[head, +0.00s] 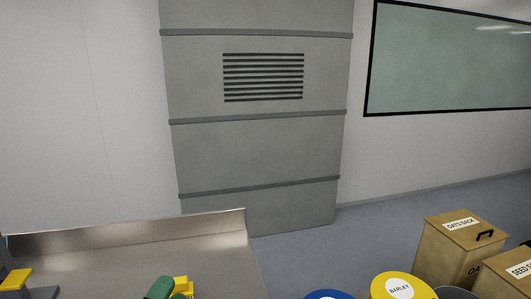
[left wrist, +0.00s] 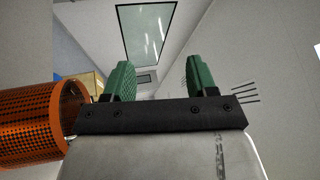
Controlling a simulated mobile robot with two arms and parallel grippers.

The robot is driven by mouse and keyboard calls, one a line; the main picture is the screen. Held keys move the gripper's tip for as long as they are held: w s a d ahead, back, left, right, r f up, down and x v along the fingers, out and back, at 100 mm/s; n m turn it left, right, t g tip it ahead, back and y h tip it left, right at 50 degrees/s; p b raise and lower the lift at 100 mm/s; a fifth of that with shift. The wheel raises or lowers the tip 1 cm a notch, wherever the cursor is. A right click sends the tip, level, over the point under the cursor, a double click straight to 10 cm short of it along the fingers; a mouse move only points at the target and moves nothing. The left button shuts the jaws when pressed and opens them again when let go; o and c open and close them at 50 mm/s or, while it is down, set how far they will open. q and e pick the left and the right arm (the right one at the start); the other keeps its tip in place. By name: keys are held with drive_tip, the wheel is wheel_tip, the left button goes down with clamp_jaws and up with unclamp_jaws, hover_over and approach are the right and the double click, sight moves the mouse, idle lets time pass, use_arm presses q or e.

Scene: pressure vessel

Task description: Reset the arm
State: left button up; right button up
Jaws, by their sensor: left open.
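My left gripper (left wrist: 165,75) shows in the left wrist view, with two green ridged finger pads on a black bar. The pads stand well apart and nothing is between them. In the head view, a green rounded part (head: 160,288) and a yellow part (head: 182,287) show at the bottom edge over the metal surface; most of both is cut off, and I cannot tell whether the green part is a finger of mine. My right gripper is in neither view.
A metal worktop with a raised back edge (head: 130,235) lies at lower left. An orange perforated cylinder (left wrist: 30,125) is beside the left gripper. Barley drum (head: 398,286), blue lid (head: 328,294) and oats box (head: 455,250) stand at lower right. A grey vented cabinet (head: 258,150) stands behind; floor before it is clear.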

use_arm(q)
drive_tip(key=s+a+f+n+g+y, duration=0.4)
drive_tip(key=f+n+y, duration=0.25)
drive_tip(key=n, duration=0.25)
drive_tip(key=s+d+f+n+g+h, duration=0.1)
drive_tip(key=s+f+n+g, duration=0.4)
drive_tip(key=s, duration=0.5)
drive_tip(key=s+f+n+g, duration=0.4)
drive_tip(key=s+f+g, duration=0.3)
drive_tip(key=s, duration=0.2)
wheel_tip(320, 180, down, 27)
drive_tip(key=s+g, duration=0.2)
drive_tip(key=s+a+f+g, duration=0.1)
drive_tip(key=s+a+f, duration=0.1)
drive_tip(key=s+f, duration=1.3)
drive_tip(key=shift+f+m+b, duration=0.4)
drive_tip(key=shift+f+b, duration=0.05)
drive_tip(key=shift+f, duration=0.1)
